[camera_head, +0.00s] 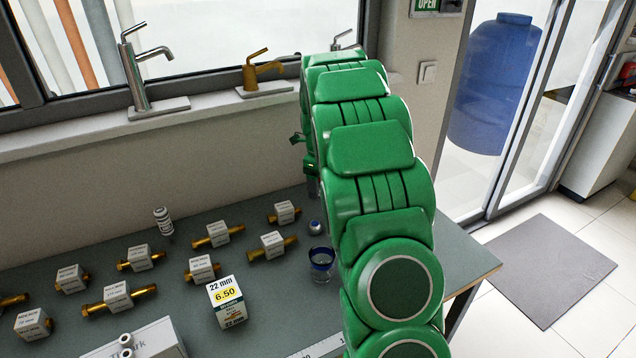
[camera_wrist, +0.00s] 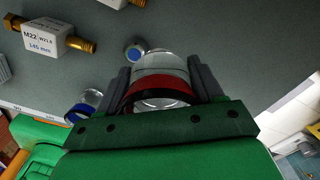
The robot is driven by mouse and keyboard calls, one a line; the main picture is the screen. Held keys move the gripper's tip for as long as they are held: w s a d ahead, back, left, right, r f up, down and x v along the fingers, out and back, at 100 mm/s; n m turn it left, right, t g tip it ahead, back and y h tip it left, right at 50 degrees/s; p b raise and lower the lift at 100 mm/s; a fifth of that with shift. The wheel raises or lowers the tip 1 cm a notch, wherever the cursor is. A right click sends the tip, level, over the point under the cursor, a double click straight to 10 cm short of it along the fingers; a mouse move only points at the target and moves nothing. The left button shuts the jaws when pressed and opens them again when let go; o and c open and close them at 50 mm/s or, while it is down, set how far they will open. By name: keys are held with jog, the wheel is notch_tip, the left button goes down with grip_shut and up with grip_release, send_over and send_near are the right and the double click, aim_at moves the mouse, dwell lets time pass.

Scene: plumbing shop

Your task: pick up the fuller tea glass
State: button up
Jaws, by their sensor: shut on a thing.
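In the wrist view my gripper (camera_wrist: 160,88) is shut on a clear tea glass (camera_wrist: 160,66) with a red band near its rim. The fingers press on its two sides. How full it is I cannot tell. A second tea glass with a blue band (camera_head: 321,266) stands on the counter in the head view, just left of my arm. It also shows at the left of the wrist view (camera_wrist: 90,98), apart from my gripper; its fill is unclear. In the head view my arm hides most of my gripper and the held glass.
The counter (camera_head: 255,318) holds several brass fittings with white labels (camera_head: 273,243), a 22 mm price box (camera_head: 227,301) and a small round blue-and-white object (camera_head: 315,227). Taps (camera_head: 145,75) stand on the sill behind. The counter's right end is bare.

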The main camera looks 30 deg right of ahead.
jog(key=shift+s+a+r, duration=0.25)
jog(key=shift+s+r, duration=0.15)
jog(key=shift+s, duration=0.4)
jog(key=shift+s+a+r, duration=0.3)
jog(key=shift+s+r, duration=0.05)
jog(key=shift+s, duration=0.4)
jog(key=shift+s+a+r, duration=0.25)
jog(key=shift+s+r, duration=0.15)
jog(key=shift+s, duration=0.4)
jog(key=shift+s+a, duration=0.1)
